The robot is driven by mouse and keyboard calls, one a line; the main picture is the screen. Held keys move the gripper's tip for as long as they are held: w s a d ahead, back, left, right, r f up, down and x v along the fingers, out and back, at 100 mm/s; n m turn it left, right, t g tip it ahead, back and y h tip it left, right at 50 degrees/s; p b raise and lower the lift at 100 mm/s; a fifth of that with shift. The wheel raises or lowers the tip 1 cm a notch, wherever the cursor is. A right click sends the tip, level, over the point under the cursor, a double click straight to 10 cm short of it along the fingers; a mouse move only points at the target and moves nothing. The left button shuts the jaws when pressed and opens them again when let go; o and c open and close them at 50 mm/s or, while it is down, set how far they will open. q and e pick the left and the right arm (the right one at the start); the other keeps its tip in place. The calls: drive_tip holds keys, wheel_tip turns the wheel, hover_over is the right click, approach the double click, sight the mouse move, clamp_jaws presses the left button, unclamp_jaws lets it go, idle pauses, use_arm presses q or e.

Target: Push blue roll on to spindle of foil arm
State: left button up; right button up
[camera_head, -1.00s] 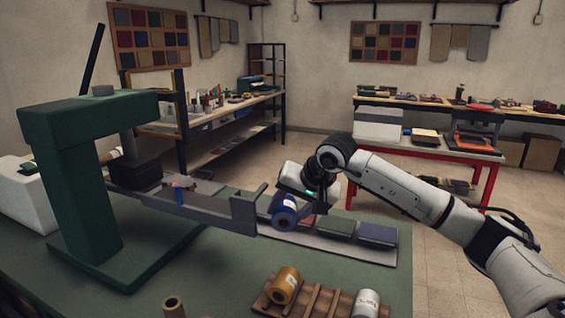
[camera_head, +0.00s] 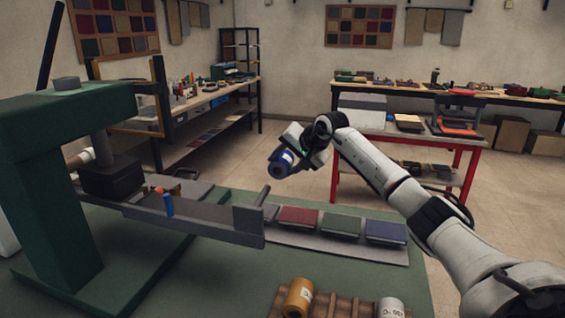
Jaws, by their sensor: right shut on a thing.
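A blue roll (camera_head: 280,164) with a dark hole in its near end is held in my right gripper (camera_head: 297,155), which is shut on it. Roll and gripper are in the air above the row of covers. The grey foil arm (camera_head: 190,214) reaches right from the green press (camera_head: 45,190) and ends in an upright plate. A thin dark rod, apparently the spindle (camera_head: 263,195), sticks up at a slant by that plate. The roll is above and slightly right of the rod, clear of it. My left gripper is not in view.
Red (camera_head: 298,217), green (camera_head: 340,223) and blue (camera_head: 385,231) covers lie on a grey strip beyond the arm's end. A wooden rack (camera_head: 340,304) at the front holds a gold roll (camera_head: 299,297) and a silver-white roll (camera_head: 390,308). A small orange-and-blue object (camera_head: 167,203) stands by the foil arm.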

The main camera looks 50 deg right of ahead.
sight(261, 199)
drive_tip(key=shift+s+a+f+b, duration=0.1)
drive_tip(key=shift+s+a+b, duration=0.25)
drive_tip(key=shift+a, duration=0.25)
drive_tip(key=shift+s+a+f+b, duration=0.1)
drive_tip(key=shift+s+a+b, duration=0.1)
drive_tip(key=shift+a+b, duration=0.3)
drive_tip(key=a, duration=0.1)
drive_tip(key=s+a+b, duration=0.1)
drive_tip(key=a, duration=0.1)
drive_tip(key=shift+s, duration=0.2)
idle(0.6)
drive_tip(key=shift+s+a+f+b, duration=0.1)
drive_tip(key=shift+s+a+b, duration=0.35)
drive_tip(key=shift+a, duration=0.4)
drive_tip(key=shift+s+a+f+b, duration=0.15)
drive_tip(key=shift+s+a+b, duration=0.3)
drive_tip(key=shift+a, duration=0.45)
drive_tip(key=shift+s+a+f+b, duration=0.1)
drive_tip(key=shift+s+a+b, duration=0.3)
drive_tip(key=shift+a, duration=0.45)
drive_tip(key=shift+s+a+f+b, duration=0.1)
drive_tip(key=shift+s+a+b, duration=0.25)
drive_tip(key=shift+a, duration=0.5)
drive_tip(key=shift+s+a+f+b, duration=0.15)
drive_tip(key=shift+s+a, duration=0.45)
drive_tip(key=shift+a, duration=0.3)
drive_tip(key=shift+s+a+r+b, duration=0.1)
drive_tip(key=shift+s+a+b, duration=0.25)
drive_tip(key=shift+a, duration=0.5)
drive_tip(key=shift+s, duration=0.1)
